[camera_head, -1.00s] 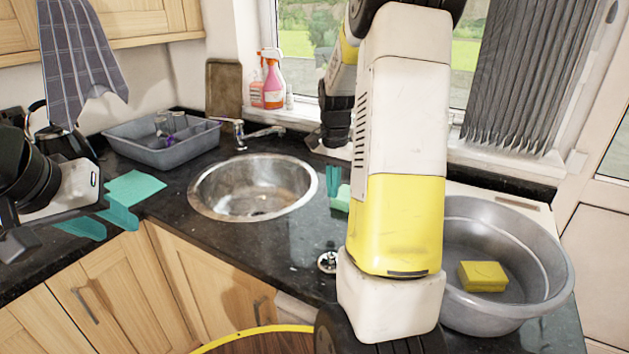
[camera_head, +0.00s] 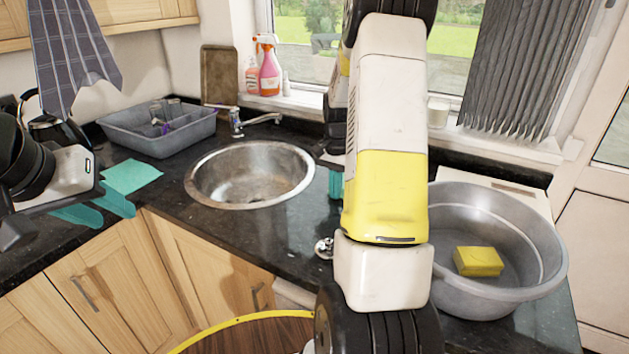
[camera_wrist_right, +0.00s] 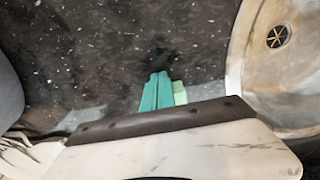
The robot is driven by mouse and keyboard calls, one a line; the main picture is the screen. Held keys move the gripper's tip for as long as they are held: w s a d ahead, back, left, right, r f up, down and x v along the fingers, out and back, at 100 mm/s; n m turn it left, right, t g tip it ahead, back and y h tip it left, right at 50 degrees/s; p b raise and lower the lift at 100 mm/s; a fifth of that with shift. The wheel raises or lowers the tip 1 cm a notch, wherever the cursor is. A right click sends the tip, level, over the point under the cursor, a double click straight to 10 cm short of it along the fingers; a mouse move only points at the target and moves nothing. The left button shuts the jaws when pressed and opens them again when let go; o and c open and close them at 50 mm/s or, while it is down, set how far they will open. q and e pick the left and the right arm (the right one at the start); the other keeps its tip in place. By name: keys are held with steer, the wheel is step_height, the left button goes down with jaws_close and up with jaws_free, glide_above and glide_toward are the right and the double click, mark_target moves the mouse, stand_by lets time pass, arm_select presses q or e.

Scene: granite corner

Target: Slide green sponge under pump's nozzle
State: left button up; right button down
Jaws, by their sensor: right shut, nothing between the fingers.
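My right gripper (camera_wrist_right: 156,90) has teal fingers pressed together in the right wrist view, low over the black counter. A pale green piece (camera_wrist_right: 180,93), probably the green sponge, shows just right of the fingers; most of it is hidden, and I cannot tell if they touch. In the head view my right arm covers that area, and only a bit of the teal fingers (camera_head: 335,184) shows right of the sink. I cannot make out the pump or its nozzle. My left gripper (camera_head: 98,208) is open and empty at the counter's left front edge.
The round steel sink (camera_head: 250,203) lies left of my right arm. A grey basin (camera_head: 535,265) with a yellow sponge (camera_head: 478,261) stands right.

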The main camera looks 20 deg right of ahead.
steer(key=w+d, duration=0.4)
steer(key=d, duration=0.1)
steer(key=shift+w+d, duration=0.15)
steer(key=shift+w, duration=0.15)
steer(key=shift+s, duration=0.1)
